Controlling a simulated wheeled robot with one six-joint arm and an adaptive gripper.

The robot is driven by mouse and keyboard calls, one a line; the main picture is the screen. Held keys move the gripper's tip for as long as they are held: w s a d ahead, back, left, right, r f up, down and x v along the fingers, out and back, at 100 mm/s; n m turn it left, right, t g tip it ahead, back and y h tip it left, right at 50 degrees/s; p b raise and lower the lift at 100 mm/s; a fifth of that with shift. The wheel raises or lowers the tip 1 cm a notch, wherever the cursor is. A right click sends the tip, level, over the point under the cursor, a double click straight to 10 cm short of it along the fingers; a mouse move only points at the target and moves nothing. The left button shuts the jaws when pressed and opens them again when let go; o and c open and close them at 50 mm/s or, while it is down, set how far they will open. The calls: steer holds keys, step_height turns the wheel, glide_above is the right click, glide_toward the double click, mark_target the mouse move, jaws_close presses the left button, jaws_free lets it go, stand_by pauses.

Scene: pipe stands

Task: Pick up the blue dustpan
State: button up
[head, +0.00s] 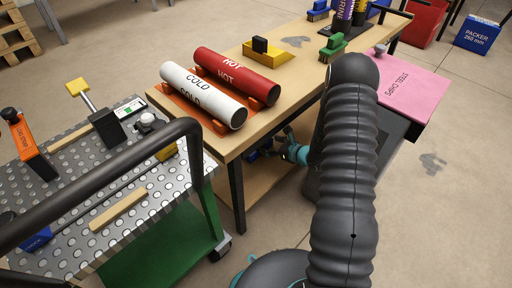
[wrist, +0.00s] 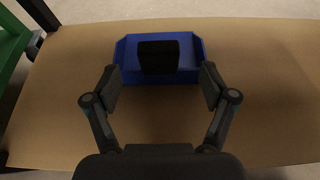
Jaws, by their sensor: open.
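The blue dustpan (wrist: 190,56) lies on a brown board in the wrist view, with a black block-like handle (wrist: 158,57) standing up toward me. My gripper (wrist: 163,82) is open, with one finger on each side near the dustpan's near edge. The wrist view does not make clear whether the fingers touch it. In the head view my gripper is low beside the workbench, mostly hidden by my arm and the bench top. A small dark blue patch (head: 266,154) shows there under the bench.
A bench leg (head: 237,197) stands near my gripper. A metal-topped cart (head: 75,215) is at left, a pink STEEL CHIPS bin (head: 412,85) at right.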

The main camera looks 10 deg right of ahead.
mark_target(263, 142)
steer(key=shift+r+x, duration=0.15)
steer(key=shift+x, duration=1.5)
steer(key=shift+r+x, duration=0.1)
steer(key=shift+x, duration=1.55)
steer(key=shift+a, duration=0.2)
steer(key=c, duration=1.4)
